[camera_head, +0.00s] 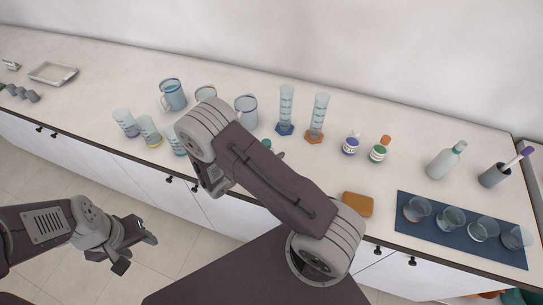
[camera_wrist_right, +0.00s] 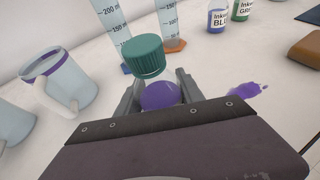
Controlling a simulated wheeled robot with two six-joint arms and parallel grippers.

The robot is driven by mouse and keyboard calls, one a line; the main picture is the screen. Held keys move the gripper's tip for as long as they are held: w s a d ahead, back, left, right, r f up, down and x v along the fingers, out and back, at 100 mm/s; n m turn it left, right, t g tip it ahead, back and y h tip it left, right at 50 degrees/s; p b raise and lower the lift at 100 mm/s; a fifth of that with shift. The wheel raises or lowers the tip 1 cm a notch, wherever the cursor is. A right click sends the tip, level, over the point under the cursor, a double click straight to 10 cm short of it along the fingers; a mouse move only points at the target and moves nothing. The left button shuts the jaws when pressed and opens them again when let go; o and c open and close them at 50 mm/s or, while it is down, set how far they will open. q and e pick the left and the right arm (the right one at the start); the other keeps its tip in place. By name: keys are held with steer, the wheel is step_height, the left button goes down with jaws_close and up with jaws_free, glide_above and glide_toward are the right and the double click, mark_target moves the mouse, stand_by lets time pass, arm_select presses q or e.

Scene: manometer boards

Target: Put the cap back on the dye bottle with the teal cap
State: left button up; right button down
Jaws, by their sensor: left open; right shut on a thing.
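In the right wrist view a ribbed teal cap (camera_wrist_right: 146,57) stands just above a rounded purple body (camera_wrist_right: 160,96), which looks like the dye bottle. My right gripper (camera_wrist_right: 160,88) has its fingers on both sides of this purple body. I cannot tell whether the cap is seated fully on it. My left gripper (camera_head: 138,243) is open and empty, low in front of the counter.
A purple stain (camera_wrist_right: 248,90) lies on the counter right of the gripper. Two measuring cylinders (camera_head: 286,108) (camera_head: 317,117) stand behind, with blue-label (camera_head: 351,146) and green-label (camera_head: 378,154) bottles to the right. Mugs (camera_head: 172,95) stand left; a blue mat (camera_head: 460,243) with glasses lies right.

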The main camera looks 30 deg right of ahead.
step_height(320, 180, down, 3)
steer(key=shift+r, duration=0.15)
steer(key=shift+f, duration=0.2)
steer(key=c, duration=0.7)
jaws_free()
steer(key=shift+r, duration=0.1)
steer(key=shift+c, duration=0.2)
